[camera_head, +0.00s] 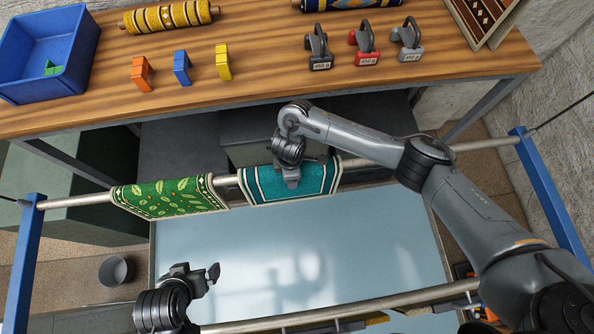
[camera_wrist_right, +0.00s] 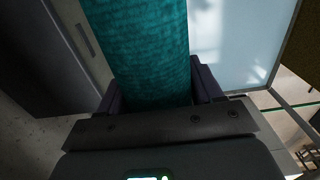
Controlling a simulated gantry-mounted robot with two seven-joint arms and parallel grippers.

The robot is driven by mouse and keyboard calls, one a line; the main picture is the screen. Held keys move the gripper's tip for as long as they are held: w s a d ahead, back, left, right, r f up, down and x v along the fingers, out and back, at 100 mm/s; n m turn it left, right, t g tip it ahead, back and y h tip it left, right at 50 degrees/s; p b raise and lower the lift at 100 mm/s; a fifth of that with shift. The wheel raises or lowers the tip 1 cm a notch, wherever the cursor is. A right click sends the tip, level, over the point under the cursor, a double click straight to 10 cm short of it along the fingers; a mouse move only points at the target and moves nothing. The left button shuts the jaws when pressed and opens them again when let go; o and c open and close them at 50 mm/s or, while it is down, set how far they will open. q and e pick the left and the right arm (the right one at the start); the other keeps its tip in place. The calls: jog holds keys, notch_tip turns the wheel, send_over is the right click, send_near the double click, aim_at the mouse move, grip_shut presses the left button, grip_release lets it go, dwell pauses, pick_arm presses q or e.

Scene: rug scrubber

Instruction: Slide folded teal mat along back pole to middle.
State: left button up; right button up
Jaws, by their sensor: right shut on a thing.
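The folded teal mat (camera_head: 318,180) with a pale border hangs over the back pole (camera_head: 395,158), near the pole's middle. My right gripper (camera_head: 290,178) is at the mat from above, shut on it. In the right wrist view the teal fabric (camera_wrist_right: 142,50) runs between the two fingers (camera_wrist_right: 152,90). A green leaf-patterned mat (camera_head: 168,197) hangs on the same pole just to the left, with a small gap between them. My left gripper (camera_head: 212,274) is low at the left, away from the back pole and apparently empty, with its fingers apart.
Behind the pole, a wooden bench (camera_head: 265,62) holds a blue bin (camera_head: 45,55), coloured blocks, several weights and rolled rugs. Blue posts (camera_head: 552,185) stand at the pole ends. A front pole (camera_head: 350,308) crosses below. The back pole is bare right of the teal mat.

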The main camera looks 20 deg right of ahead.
jog(key=shift+a, duration=0.35)
jog(key=o, duration=1.5)
jog(key=shift+d, duration=0.1)
jog(key=shift+r, duration=0.1)
